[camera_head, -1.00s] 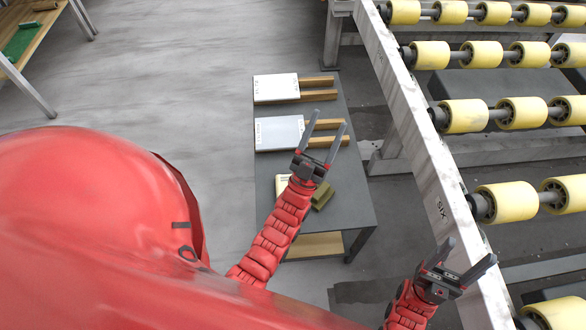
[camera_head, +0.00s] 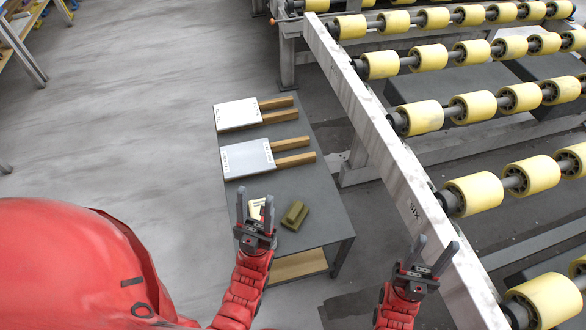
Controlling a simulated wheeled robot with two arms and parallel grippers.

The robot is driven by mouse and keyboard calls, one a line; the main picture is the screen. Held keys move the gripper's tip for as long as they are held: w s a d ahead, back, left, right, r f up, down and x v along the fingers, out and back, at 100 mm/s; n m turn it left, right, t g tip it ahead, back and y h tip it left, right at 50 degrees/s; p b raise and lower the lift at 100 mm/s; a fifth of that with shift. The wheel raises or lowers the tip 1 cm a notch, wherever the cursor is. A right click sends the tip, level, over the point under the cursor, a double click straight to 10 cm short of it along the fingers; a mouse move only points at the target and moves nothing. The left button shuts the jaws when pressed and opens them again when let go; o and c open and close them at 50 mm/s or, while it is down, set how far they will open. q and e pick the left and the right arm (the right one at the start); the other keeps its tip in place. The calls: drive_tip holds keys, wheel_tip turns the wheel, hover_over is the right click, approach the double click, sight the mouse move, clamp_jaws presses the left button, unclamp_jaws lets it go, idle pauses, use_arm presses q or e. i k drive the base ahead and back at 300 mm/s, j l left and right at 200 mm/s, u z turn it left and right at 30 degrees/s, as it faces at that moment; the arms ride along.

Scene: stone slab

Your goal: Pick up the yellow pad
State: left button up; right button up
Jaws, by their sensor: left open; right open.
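A small pale yellow pad (camera_head: 256,207) lies on the near part of the dark grey table (camera_head: 282,178), partly hidden behind my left gripper. An olive-yellow block (camera_head: 295,215) with a raised middle lies just to its right; I cannot tell for certain which one is called the yellow pad. My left gripper (camera_head: 255,196) is open and empty, its fingers pointing up the picture across the pale pad. I cannot tell its height above the pad. My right gripper (camera_head: 436,243) is open and empty, off the table's right side near the conveyor beam.
Two white-faced boards with wooden prongs, a far one (camera_head: 237,114) and a nearer one (camera_head: 248,158), lie on the table. A roller conveyor with a pale side beam (camera_head: 385,150) stands right. Open floor (camera_head: 130,130) lies left.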

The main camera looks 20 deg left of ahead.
sight(293, 219)
drive_tip(key=l+u, duration=0.1)
drive_tip(key=u, duration=0.3)
drive_tip(key=l+u, duration=0.15)
drive_tip(key=u, duration=0.25)
drive_tip(key=l+u, duration=0.1)
drive_tip(key=u, duration=0.3)
drive_tip(key=l+u, duration=0.15)
drive_tip(key=u, duration=0.25)
drive_tip(key=l, duration=0.2)
drive_tip(key=k+l, duration=0.15)
drive_tip(key=l, duration=0.1)
